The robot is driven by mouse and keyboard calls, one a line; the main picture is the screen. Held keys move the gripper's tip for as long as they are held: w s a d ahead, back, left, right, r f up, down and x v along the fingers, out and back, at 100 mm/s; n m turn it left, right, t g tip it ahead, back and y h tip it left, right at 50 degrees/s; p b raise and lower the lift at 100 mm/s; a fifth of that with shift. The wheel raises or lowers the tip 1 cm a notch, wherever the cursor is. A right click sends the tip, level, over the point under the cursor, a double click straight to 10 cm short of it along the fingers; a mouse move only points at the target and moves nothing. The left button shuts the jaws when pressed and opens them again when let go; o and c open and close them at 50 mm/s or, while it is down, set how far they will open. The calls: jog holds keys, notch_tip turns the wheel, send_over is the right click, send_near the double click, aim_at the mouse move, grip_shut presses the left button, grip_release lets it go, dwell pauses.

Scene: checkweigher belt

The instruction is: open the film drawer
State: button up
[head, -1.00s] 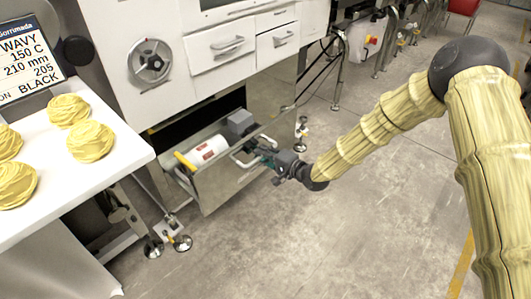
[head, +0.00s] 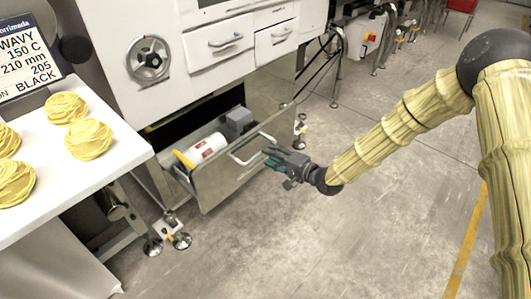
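The film drawer (head: 226,177) is a low metal drawer at the bottom of the white machine. It stands pulled out, with its inside showing from above. It holds a white roll with a red mark and yellow end (head: 203,149) and a grey block (head: 238,120). Its pale bar handle (head: 247,152) is on the front face. My gripper (head: 268,157) is just to the right of the handle, in front of the drawer face. Its fingers look spread and empty, with a small gap from the handle.
Two closed white drawers (head: 222,42) and a handwheel (head: 149,60) are on the machine above. A white table (head: 112,165) with yellow bundles (head: 88,139) stands at left. The concrete floor (head: 300,235) in front and to the right is clear.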

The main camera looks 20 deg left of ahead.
jog(key=v, duration=0.7)
jog(key=shift+f, duration=0.1)
jog(key=s+d+f+n+g+h, duration=0.1)
jog(key=s+d+f+h, duration=0.2)
jog(key=s+d+f, duration=0.5)
jog(key=s+d+f+h, duration=0.35)
jog(key=s+f, duration=0.25)
jog(key=f, duration=0.3)
jog(key=s+d+f+n+g+h, duration=0.2)
jog(key=s+d+f+g+h, duration=0.15)
jog(key=s+d, duration=0.85)
jog(key=s+d+f+n+g+h, duration=0.2)
jog(key=s+d+f+g+h, duration=0.15)
jog(key=s+d, duration=0.85)
notch_tip(320, 180, up, 23)
jog(key=s+a+t+p, duration=0.1)
jog(key=s+a+p, duration=0.1)
jog(key=p, duration=2)
jog(key=shift+s+f, duration=0.15)
